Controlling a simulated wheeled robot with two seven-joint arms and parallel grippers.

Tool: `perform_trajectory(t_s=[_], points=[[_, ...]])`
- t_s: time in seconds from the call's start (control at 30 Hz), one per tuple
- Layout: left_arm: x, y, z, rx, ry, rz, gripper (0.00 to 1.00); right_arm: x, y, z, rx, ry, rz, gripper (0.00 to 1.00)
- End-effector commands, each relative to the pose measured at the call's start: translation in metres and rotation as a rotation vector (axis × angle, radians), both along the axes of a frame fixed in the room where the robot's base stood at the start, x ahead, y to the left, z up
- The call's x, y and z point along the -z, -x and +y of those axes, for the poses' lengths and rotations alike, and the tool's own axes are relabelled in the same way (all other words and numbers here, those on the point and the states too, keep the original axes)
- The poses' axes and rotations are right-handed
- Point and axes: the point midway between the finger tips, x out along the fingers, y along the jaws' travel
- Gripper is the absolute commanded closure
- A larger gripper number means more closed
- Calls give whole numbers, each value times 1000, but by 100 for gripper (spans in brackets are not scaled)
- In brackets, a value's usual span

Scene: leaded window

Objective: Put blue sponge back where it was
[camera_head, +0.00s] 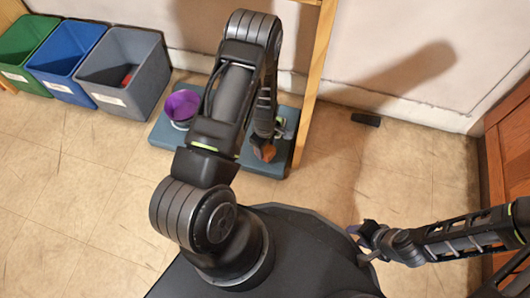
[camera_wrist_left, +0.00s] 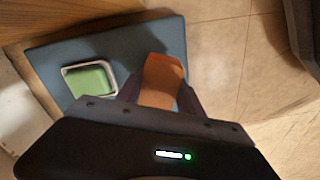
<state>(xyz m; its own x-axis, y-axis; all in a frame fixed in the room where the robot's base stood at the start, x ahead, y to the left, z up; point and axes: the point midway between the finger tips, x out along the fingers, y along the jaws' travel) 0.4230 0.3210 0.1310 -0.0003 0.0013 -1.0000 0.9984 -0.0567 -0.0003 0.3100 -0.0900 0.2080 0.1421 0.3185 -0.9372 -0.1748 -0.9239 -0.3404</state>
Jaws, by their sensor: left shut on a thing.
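My left gripper (camera_head: 263,140) is low over a blue-grey mat (camera_head: 160,135) on the floor. It is shut on an orange-brown block (camera_wrist_left: 162,80), which sits between the fingers in the left wrist view. The block also shows below the gripper in the head view (camera_head: 264,152). I can make out no blue sponge in either view. A green block in a pale dish (camera_wrist_left: 90,80) lies on the mat beside the held block. My right gripper (camera_head: 362,243) is at the lower right, empty, with its fingers apart.
A purple cup (camera_head: 182,106) stands on the mat, left of my left arm. Green (camera_head: 22,50), blue (camera_head: 66,60) and grey (camera_head: 125,72) bins stand along the wall; the grey one holds something red. A small dark object (camera_head: 366,120) lies on the floor. A wooden cabinet (camera_head: 508,150) is at right.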

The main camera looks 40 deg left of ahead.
Motion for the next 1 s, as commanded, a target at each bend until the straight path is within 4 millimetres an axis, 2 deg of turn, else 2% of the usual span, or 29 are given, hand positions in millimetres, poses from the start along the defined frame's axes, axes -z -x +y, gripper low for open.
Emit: perform_trajectory(t_s=[0.27, 0.67, 0.7, 0.93, 1.0], points=[[35, 1, 0, 0, 1, 1, 100, 20, -3, -1, 3, -3, -2, 64], [38, 0, 0, 0, 0, 0, 100, 21, -4, -1, 2, -4, -2, 64], [37, 0, 0, 0, 0, -1, 53, 20, -4, -1, 3, -4, -2, 64], [37, 0, 0, 0, 0, 0, 35, 20, -4, -1, 3, -4, -2, 64], [37, 0, 0, 0, 0, 0, 34, 20, -3, -1, 3, -4, -1, 64]])
